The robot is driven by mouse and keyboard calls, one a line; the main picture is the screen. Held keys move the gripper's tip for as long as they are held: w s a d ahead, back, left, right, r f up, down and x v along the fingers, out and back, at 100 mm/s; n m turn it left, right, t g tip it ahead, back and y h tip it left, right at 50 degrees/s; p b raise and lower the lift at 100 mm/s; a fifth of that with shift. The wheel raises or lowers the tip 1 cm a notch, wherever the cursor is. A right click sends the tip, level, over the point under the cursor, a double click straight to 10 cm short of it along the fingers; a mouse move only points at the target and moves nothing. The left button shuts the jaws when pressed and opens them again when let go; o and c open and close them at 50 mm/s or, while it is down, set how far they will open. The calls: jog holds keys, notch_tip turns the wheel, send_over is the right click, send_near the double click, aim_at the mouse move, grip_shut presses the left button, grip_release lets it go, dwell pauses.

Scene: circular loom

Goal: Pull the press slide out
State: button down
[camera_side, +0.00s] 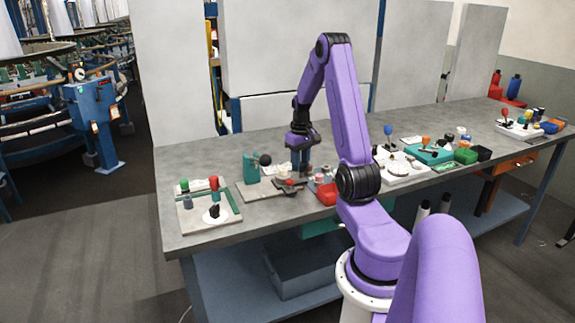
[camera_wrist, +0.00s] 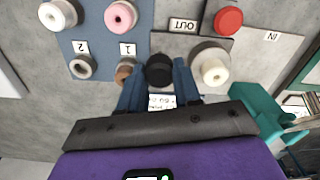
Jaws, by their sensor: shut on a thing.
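The press is a teal upright (camera_side: 252,168) with a black ball on its lever, on a grey base plate marked IN and OUT (camera_wrist: 268,48). The press slide's black knob (camera_wrist: 159,70) is between the blue fingers of my gripper (camera_wrist: 159,88), which is shut on it. In the side view my gripper (camera_side: 301,170) points down just right of the press. The OUT label (camera_wrist: 183,25) lies beyond the knob. A pale cylinder (camera_wrist: 215,71) stands on a grey round seat right of the knob. The slide's body is partly hidden by my gripper.
A blue-grey plate marked 1 and 2 (camera_wrist: 96,38) with several spools and rings is left of the knob. A red round piece (camera_wrist: 228,20) is near IN. A red box (camera_side: 327,194) stands right of my gripper. Another tray (camera_side: 230,214) is at the table's left end.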

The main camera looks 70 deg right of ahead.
jog(key=shift+s+d, duration=0.2)
jog(key=shift+d, duration=0.1)
jog(key=c, duration=0.8)
grip_release()
jog(key=shift+a, duration=0.1)
jog(key=shift+w+r, duration=0.1)
jog(key=shift+r, duration=0.4)
notch_tip(320, 180, up, 16)
jog(key=shift+r, duration=0.25)
